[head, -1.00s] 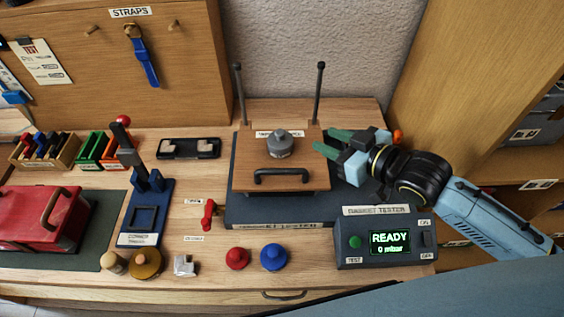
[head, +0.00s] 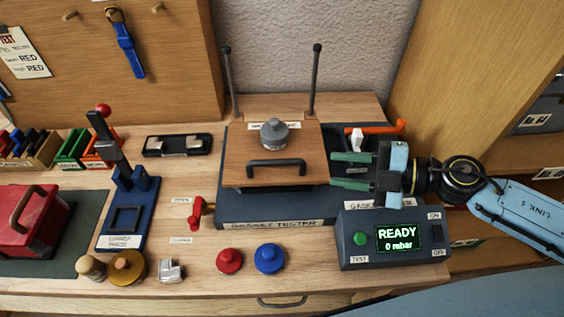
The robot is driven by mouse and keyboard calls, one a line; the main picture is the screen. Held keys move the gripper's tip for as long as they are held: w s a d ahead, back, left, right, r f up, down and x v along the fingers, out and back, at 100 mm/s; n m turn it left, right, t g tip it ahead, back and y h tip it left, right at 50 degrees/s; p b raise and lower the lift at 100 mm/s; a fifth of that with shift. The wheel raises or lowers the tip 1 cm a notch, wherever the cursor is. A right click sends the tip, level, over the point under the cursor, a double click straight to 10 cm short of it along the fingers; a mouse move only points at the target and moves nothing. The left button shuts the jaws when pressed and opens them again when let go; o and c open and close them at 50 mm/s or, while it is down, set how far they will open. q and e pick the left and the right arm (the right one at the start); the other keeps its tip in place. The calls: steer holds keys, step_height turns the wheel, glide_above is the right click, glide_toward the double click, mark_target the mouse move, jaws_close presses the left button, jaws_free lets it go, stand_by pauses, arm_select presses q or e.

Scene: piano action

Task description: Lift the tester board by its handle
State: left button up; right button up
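The tester board (head: 250,145) is a wooden plate on the dark base (head: 270,207) labelled gasket tester. A grey round knob (head: 274,132) sits on it, and a black bar handle (head: 277,169) runs along its front part. My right gripper (head: 334,170) is just right of the board, pointing left towards the handle. Its two green fingers are apart with nothing between them, and a gap separates them from the handle. My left gripper is not in view.
The tester's control box (head: 393,237) reads READY, 0 mbar, close below my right gripper. An orange-handled item (head: 375,128) lies behind the gripper. Two posts (head: 315,80) stand behind the board.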

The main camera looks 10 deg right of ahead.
mark_target(289, 163)
steer(key=p+x, duration=0.2)
steer(key=x, duration=1)
steer(key=shift+w+a, duration=0.25)
steer(key=shift+a, duration=0.1)
jaws_close()
steer(key=shift+r, duration=0.1)
